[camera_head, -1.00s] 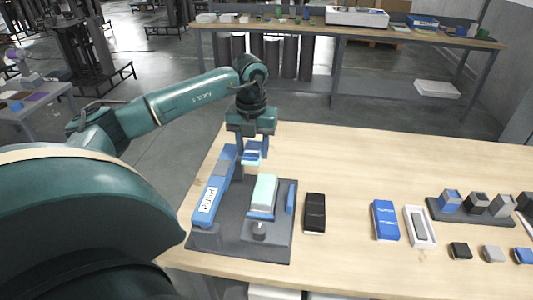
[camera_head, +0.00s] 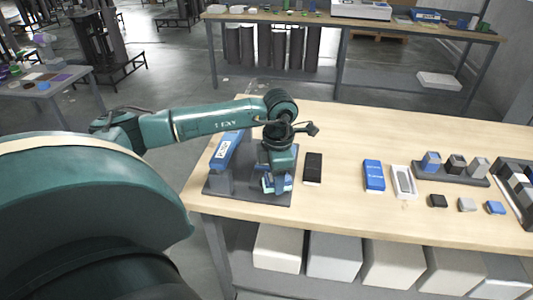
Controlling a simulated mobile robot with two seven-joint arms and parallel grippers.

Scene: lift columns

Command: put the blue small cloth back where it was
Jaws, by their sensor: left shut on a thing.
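My left gripper (camera_head: 277,183) points down over the front right of a dark fixture (camera_head: 222,190). It is shut on a small blue thing, apparently the blue small cloth, mostly hidden between the fingers. The fixture carries a blue bar (camera_head: 226,148) with a white label along its left side. The pale-topped block seen on the fixture earlier is now hidden behind my gripper and wrist. My right gripper is not in view.
Right of the fixture lie a black box (camera_head: 313,168), a blue box (camera_head: 374,175) and a white tray (camera_head: 403,182). Farther right are a dark rack of cubes (camera_head: 450,175) and small black, grey and blue pieces (camera_head: 495,207). The table between the boxes is bare.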

